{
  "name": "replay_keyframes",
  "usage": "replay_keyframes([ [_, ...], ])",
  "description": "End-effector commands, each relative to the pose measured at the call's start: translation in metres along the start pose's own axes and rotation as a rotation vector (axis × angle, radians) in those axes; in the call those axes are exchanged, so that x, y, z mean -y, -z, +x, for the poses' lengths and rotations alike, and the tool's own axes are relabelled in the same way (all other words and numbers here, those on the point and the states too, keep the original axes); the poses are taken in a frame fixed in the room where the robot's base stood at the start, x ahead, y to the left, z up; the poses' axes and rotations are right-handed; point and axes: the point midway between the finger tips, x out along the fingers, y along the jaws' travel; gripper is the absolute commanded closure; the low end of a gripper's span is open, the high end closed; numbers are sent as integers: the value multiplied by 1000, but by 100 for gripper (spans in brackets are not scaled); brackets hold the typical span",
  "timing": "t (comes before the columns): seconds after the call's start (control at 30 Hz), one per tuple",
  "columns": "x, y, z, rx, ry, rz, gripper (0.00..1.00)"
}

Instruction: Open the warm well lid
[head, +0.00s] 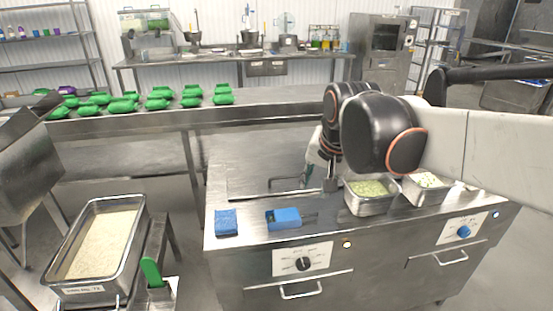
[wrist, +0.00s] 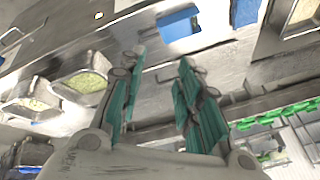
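The warm well lid (head: 255,172) is a flat steel panel in the left part of the counter, and it lies shut. Its bar handle (head: 285,182) stands near its front right. My gripper (head: 322,178) is low over the counter, just right of the handle and partly hidden by my arm. In the wrist view my gripper (wrist: 160,62) has its two teal fingers spread apart with nothing between them. Bare steel shows beyond the fingers. I cannot tell whether a finger touches the lid or handle.
Pans of green food (head: 370,190) and pale food (head: 428,182) sit right of my gripper. A blue sponge (head: 226,222) and a blue block (head: 283,219) lie at the front edge. A rice pan (head: 137,225) stands left. Green packs (head: 122,106) lie on the counter behind.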

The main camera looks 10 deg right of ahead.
Motion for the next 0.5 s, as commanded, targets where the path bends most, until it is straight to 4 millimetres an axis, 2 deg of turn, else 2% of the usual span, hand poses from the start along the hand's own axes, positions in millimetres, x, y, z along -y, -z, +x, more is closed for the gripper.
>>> replay_keyframes([
  [0.03, 13, 19, -1, 12, -8, 49, 69],
  [0.27, 57, 81, 24, 62, -56, 305, 69],
  [0.5, 96, 135, 69, 101, -121, 570, 69],
])
